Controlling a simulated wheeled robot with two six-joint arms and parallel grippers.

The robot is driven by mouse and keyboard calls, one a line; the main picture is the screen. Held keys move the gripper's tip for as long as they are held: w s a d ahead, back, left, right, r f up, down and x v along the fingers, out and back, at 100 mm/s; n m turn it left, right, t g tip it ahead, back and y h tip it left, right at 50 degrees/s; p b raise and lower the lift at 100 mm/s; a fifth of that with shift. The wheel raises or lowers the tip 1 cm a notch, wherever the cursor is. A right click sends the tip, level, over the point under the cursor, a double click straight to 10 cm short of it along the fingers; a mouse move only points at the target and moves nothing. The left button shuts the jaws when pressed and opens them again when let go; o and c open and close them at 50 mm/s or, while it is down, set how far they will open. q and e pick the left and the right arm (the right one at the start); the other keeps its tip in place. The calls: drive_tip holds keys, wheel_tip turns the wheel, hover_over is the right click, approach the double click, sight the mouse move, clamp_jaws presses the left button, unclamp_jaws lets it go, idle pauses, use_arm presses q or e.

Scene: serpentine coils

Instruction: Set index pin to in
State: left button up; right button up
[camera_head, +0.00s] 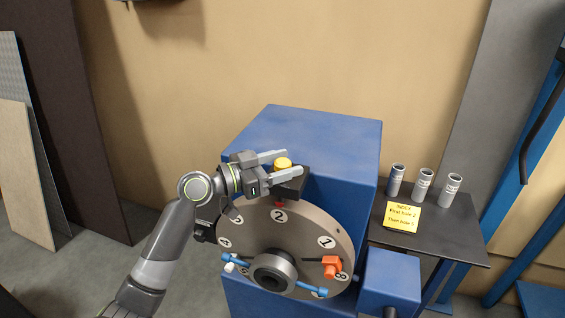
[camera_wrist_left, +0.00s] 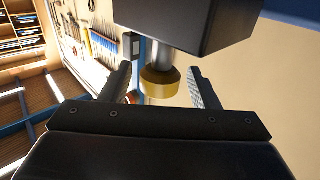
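The index pin's yellow knob (camera_head: 283,162) stands on top of a black block (camera_head: 291,186) on the blue housing, above the index plate (camera_head: 313,223). A small red tip shows under the block, by the number 2. My left gripper (camera_head: 293,162) is open, with its fingers on either side of the knob. In the left wrist view, the knob (camera_wrist_left: 160,83) sits between the spread fingers with a gap on each side, and a grey shaft joins it to the block (camera_wrist_left: 185,22). My right gripper is not in view.
The blue housing (camera_head: 325,137) stands behind the plate. An orange clamp (camera_head: 331,267) and blue-tipped arms sit on the plate's front around a grey hub (camera_head: 272,272). A dark shelf (camera_head: 440,230) at right holds three grey cylinders and a yellow note (camera_head: 403,217) about indexing.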

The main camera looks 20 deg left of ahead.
use_arm(q)
drive_tip(key=shift+r, duration=0.1)
drive_tip(key=b+v, duration=0.5)
drive_tip(key=v, duration=1.2)
idle(0.5)
drive_tip(key=shift+s+a, duration=0.1)
drive_tip(key=shift+s, duration=0.1)
drive_tip(key=shift+w+a, duration=0.1)
idle(0.3)
